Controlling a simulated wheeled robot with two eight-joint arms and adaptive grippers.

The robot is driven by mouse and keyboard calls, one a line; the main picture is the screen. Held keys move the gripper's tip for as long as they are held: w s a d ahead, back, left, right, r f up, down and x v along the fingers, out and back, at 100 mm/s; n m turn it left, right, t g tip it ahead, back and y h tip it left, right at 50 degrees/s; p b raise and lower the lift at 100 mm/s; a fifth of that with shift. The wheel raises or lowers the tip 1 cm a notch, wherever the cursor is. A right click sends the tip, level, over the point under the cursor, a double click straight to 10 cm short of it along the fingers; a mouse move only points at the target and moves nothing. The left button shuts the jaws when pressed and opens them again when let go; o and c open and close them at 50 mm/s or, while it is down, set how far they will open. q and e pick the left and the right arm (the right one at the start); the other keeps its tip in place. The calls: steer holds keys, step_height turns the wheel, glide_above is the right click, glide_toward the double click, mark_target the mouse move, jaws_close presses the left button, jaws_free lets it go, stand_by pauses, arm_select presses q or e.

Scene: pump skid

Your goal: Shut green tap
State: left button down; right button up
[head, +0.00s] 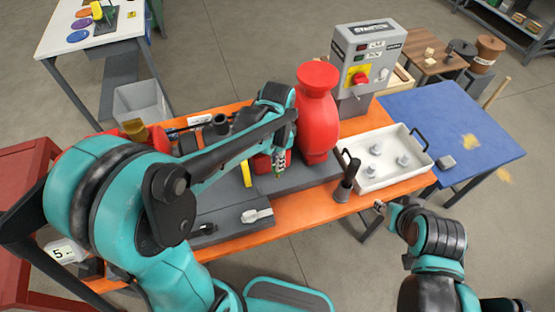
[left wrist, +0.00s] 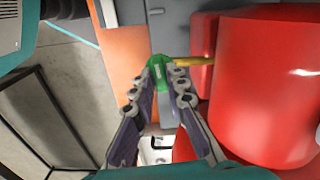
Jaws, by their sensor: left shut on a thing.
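The green tap (left wrist: 158,72) shows in the left wrist view as a green handle beside a brass-yellow stem (left wrist: 194,62). My left gripper (left wrist: 159,88) is shut on it, with its two fingertips against the green handle. In the head view my left gripper (head: 280,162) reaches down just left of the tall red vessel (head: 317,115); its arm hides much of the skid, and only a little green shows at the fingertips. My right gripper (head: 380,207) is by the front edge of the orange bench, away from the tap; its jaws are too small to read.
The red vessel stands close to the right of my left gripper. A grey control box (head: 364,62) stands behind it. A white tray (head: 385,178) with several metal parts and a dark-handled tool (head: 347,183) are to the right. A blue table (head: 455,120) is further right.

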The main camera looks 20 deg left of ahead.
arm_select(q)
steer(key=shift+m, duration=0.6)
steer(key=c, duration=1.5)
jaws_free()
steer(key=shift+c, duration=0.2)
step_height(320, 180, up, 12)
